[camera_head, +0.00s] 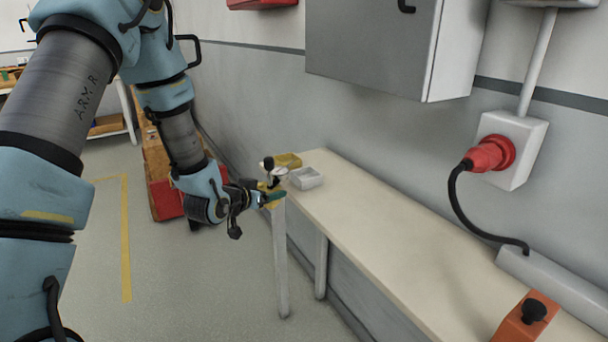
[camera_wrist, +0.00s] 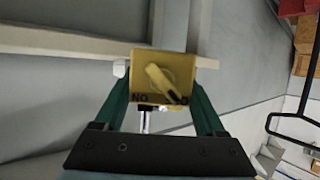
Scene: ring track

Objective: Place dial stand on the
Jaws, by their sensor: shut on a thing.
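My gripper (camera_head: 272,197) is at the far end of the long bench, near its left corner. In the wrist view its green fingers (camera_wrist: 160,92) are shut on a yellow square piece (camera_wrist: 143,63) with a yellow knob and dark lettering, which I take to be the dial stand. A silver post shows below the piece, between the fingers.
The pale bench (camera_head: 375,215) is mostly bare. An orange block with a black knob (camera_head: 528,318) is at the near end. A wall cabinet (camera_head: 375,45) and red plug (camera_head: 490,154) are on the wall.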

